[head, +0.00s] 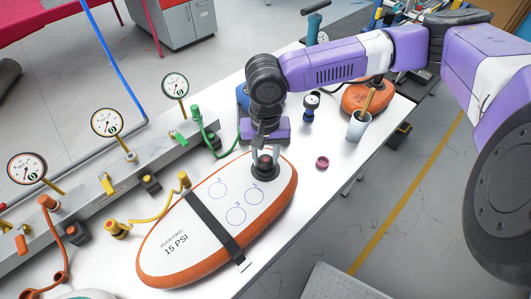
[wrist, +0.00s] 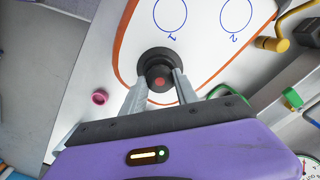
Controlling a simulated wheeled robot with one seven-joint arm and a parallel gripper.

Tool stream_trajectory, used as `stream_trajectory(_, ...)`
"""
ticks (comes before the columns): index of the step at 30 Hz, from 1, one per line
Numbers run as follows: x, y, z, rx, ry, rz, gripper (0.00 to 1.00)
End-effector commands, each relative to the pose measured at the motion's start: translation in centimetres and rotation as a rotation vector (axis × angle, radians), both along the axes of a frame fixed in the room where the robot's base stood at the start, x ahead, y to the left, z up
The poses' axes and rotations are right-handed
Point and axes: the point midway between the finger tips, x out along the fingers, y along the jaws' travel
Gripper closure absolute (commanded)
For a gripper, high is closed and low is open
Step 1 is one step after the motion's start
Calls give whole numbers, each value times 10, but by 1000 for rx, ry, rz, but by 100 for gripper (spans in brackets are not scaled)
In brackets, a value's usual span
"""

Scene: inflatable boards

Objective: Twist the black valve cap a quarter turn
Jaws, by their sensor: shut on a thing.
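The black valve cap (head: 265,168) sits near the far end of a white inflatable board (head: 222,201) with an orange rim. In the wrist view the cap (wrist: 158,62) is round and dark, with a red spot at its middle. My gripper (head: 265,156) comes down over the cap from above. In the wrist view the two grey fingers of my gripper (wrist: 158,82) are on either side of the cap and shut on it. Part of the cap is hidden behind the fingers in the head view.
A black strap (head: 214,227) crosses the board. A small pink ring (head: 322,162) lies on the white table to the right. A white cup (head: 358,126) and a second orange board (head: 366,97) are farther back. Several gauges, hoses and a grey rail (head: 95,180) line the left.

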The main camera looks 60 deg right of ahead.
Motion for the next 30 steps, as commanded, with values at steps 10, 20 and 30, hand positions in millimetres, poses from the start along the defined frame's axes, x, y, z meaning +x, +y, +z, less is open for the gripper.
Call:
stream_trajectory(10,0,0,0,1,-1,32,100)
stream_trajectory(20,0,1,1,1,0,373,100)
stream_trajectory(30,0,0,0,1,1,448,100)
